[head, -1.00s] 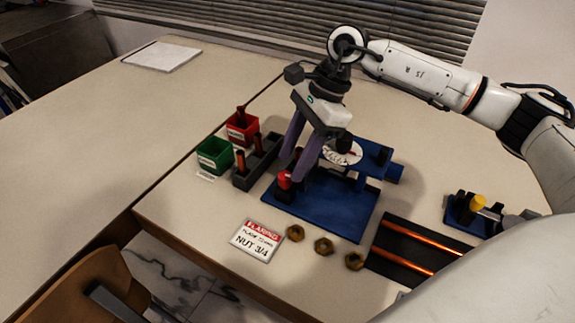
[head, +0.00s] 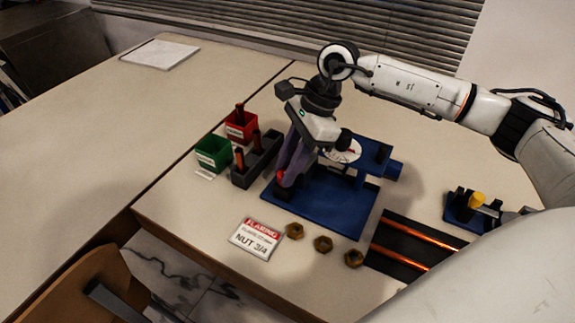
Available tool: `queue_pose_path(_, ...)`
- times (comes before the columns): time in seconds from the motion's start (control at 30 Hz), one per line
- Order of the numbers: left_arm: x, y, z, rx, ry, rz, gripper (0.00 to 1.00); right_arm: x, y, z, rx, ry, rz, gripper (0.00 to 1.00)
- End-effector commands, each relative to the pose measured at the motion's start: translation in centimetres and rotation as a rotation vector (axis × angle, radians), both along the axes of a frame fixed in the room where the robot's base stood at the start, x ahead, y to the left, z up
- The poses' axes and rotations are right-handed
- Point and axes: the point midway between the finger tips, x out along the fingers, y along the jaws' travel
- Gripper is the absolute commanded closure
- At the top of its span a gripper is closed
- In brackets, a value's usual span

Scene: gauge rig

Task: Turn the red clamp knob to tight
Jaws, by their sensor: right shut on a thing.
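The red clamp knob (head: 280,179) stands at the left end of the blue gauge rig (head: 318,217), partly hidden by my fingers. My right gripper (head: 288,172) reaches down over it from above and is shut on it, with its purple-grey fingers seen nearly one behind the other. A white dial with a red mark (head: 346,152) shows on the rig, just right of the gripper. I cannot read the knob's turn angle. My left gripper is not in view.
A red bin (head: 241,125), a green bin (head: 212,153) and a dark tool rack (head: 256,162) stand left of the rig. A sign card (head: 257,239) and brass nuts (head: 323,244) lie in front. Copper rods (head: 405,249) lie right, near a yellow-knobbed fixture (head: 477,200).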

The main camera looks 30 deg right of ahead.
Motion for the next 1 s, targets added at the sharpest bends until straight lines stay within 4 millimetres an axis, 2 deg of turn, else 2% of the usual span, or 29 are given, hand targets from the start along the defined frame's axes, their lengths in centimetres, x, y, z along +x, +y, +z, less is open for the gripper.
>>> queue_pose_path(0.2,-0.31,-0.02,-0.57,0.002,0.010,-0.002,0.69,-0.04,-0.03,0.02,0.000,-0.002,-0.094,0.98)
queue_pose_path(0.43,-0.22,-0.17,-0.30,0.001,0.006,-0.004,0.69,-0.02,-0.04,0.07,0.001,-0.001,-0.097,0.98)
queue_pose_path(0.47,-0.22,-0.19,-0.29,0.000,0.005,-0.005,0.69,-0.02,-0.04,0.07,0.001,-0.001,-0.097,0.74)
queue_pose_path(0.57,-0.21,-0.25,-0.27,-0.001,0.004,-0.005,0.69,-0.02,-0.03,0.06,0.001,-0.002,-0.096,0.57)
queue_pose_path(0.83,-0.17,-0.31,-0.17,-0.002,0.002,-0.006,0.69,0.00,-0.04,0.06,0.000,-0.002,-0.089,0.57)
queue_pose_path(1.0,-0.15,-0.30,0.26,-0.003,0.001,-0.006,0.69,0.07,-0.01,0.17,0.000,0.000,-0.014,0.57)
